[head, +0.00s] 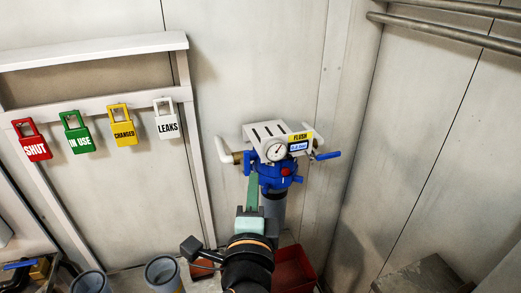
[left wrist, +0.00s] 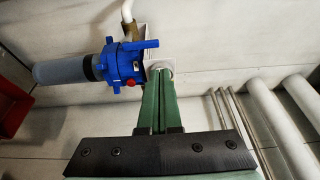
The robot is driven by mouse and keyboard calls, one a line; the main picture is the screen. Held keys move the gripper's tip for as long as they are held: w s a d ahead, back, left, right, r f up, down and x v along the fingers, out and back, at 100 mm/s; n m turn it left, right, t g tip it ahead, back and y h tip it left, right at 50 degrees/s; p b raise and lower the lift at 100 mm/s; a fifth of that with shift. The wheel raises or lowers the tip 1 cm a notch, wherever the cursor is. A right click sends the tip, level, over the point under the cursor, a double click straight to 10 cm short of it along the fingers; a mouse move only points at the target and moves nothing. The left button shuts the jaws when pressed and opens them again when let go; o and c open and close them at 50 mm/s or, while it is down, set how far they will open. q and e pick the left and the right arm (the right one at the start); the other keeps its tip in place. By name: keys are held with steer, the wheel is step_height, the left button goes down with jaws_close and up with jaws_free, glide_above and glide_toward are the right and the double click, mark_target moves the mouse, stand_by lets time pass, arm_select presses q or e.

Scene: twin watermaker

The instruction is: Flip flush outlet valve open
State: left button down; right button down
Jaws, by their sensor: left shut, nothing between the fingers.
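The flush unit has a blue filter head (head: 275,175) with a white bracket, a round gauge (head: 276,152) and a yellow FLUSH label (head: 299,138). One blue valve handle (head: 328,155) sticks out to the right; another blue handle (head: 247,162) stands upright at the left, by the brass fitting. My left gripper (head: 252,180) is shut and empty, in front of the left side of the unit. In the left wrist view its green fingers (left wrist: 159,78) end close to the white bracket, beside the blue head (left wrist: 122,65); contact cannot be told. My right gripper is out of view.
Red, green, yellow and white tags (head: 167,118) hang on a rail at the left. A red bin (head: 293,270) stands below the unit. Metal pipes (head: 450,30) run along the upper right wall. Grey cylinders (head: 163,272) stand at the lower left.

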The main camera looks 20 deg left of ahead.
mark_target(246, 162)
arm_select(q)
steer(key=x, duration=1)
steer(key=shift+b, duration=0.35)
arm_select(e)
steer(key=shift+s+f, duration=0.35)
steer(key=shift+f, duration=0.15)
arm_select(q)
steer(key=shift+f, duration=0.1)
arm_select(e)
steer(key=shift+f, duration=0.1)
